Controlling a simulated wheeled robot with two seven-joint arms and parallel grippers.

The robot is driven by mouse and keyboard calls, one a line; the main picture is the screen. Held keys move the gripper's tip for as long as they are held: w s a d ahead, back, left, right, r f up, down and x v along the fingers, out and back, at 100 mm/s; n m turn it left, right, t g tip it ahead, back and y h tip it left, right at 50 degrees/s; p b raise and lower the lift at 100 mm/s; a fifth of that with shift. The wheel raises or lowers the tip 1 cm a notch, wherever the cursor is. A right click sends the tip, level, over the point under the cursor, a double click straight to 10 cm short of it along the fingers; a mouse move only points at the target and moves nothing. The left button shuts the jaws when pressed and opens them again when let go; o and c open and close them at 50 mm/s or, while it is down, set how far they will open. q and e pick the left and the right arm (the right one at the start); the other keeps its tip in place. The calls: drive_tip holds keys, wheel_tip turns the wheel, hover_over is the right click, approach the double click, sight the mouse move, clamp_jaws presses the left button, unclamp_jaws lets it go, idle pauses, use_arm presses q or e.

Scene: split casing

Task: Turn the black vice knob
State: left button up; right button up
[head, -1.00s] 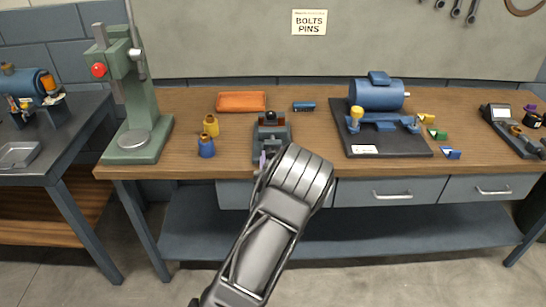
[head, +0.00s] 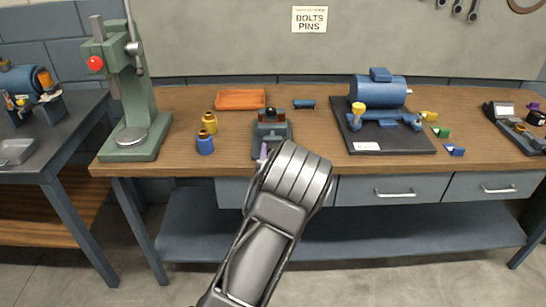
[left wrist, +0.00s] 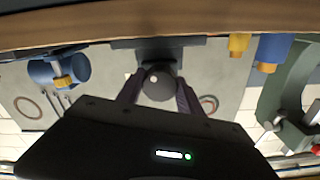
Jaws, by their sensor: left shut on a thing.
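My left gripper (left wrist: 160,92) is shut on the knob, one finger on each side. In the head view my left wrist hides the knob and most of the fingers; only a bit of a purple-grey finger shows. My right gripper is not in view.
A blue motor casing (head: 378,92) sits on a black mat (head: 400,145) at right. Drawers lie below the bench edge.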

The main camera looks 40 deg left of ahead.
use_arm(q)
drive_tip(key=shift+m+b, duration=0.35)
drive_tip(key=shift+m, duration=0.85)
drive_tip(key=o, duration=1.4)
drive_tip(key=b+v, duration=0.1)
drive_tip(key=v, duration=0.6)
drive_tip(key=shift+s+d, duration=0.3)
